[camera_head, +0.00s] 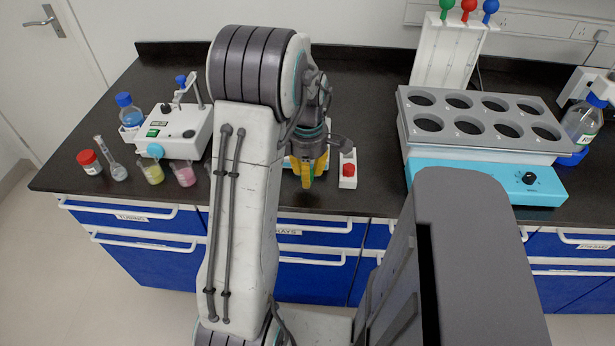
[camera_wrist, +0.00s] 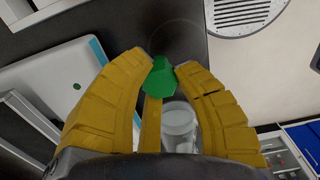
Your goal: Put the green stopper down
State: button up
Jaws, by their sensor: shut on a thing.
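The green stopper (camera_wrist: 160,84) shows in the wrist view between the tips of the yellow fingers of my gripper (camera_wrist: 163,66). My gripper is shut on it. A pale, clear, round object (camera_wrist: 179,122) shows behind the fingers, below the stopper in the picture; I cannot tell whether the two touch. In the head view my gripper (camera_head: 308,172) points down over the front part of the dark bench (camera_head: 375,130). The stopper does not show there, hidden by my gripper and arm.
Left of my arm stand a white device (camera_head: 183,133), a blue-capped bottle (camera_head: 131,112), a red-capped jar (camera_head: 89,162), a flask (camera_head: 116,170) and small beakers. A red-buttoned box (camera_head: 348,170) is close right of my gripper. A grey rack (camera_head: 480,150) with several holes stands further right.

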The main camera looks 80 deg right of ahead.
jog(key=shift+f, duration=0.8)
jog(key=shift+f, duration=0.15)
jog(key=o, duration=0.7)
notch_tip(320, 180, up, 12)
jog(key=shift+p, duration=0.5)
jog(key=shift+r, duration=0.2)
